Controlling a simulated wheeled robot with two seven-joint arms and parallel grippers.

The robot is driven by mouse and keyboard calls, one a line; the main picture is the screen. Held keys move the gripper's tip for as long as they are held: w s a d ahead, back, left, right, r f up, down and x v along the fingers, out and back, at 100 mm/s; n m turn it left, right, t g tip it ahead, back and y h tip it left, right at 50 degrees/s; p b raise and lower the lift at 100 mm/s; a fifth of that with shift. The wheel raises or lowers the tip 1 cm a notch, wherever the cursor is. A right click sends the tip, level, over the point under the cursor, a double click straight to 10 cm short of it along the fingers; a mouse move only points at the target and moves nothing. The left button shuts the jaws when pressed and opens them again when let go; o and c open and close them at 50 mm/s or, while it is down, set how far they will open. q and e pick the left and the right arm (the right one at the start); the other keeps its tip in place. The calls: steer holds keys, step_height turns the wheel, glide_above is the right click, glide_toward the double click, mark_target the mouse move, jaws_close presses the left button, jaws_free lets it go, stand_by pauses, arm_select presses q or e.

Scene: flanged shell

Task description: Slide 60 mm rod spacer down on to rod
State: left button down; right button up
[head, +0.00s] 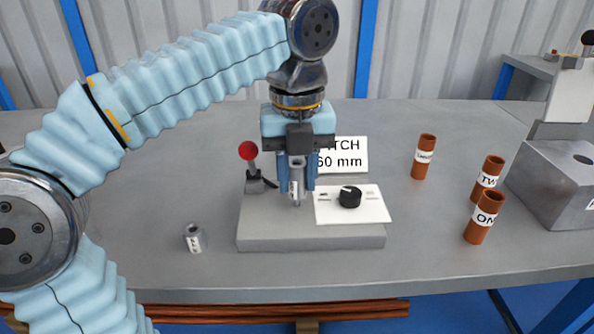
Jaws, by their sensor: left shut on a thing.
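My left gripper (297,187) points straight down over the grey fixture base (265,232). It is shut on a small silver-grey sleeve (296,176), which looks like the rod spacer and stands upright between the fingers. The rod is mostly hidden by the gripper and sleeve, so I cannot tell how far the sleeve is around it. A white sign (342,155) behind the gripper reads "60 mm", its upper word partly covered. My right gripper is out of view.
A red-knobbed lever (248,151) and a white panel with a black dial (350,197) flank the gripper. A small labelled grey piece (193,238) stands front left. Labelled brown tubes (424,157) and a grey metal block (560,180) are at right.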

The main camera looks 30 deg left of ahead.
mark_target(297, 169)
arm_select(q)
steer(key=shift+f+b, duration=0.7)
steer(key=shift+f, duration=0.4)
steer(key=c, duration=0.7)
jaws_free()
steer(key=shift+c, duration=0.2)
step_height(297, 169, up, 13)
steer(key=p, duration=0.6)
steer(key=shift+r, duration=0.1)
steer(key=shift+r+p, duration=0.35)
steer(key=shift+p, duration=0.25)
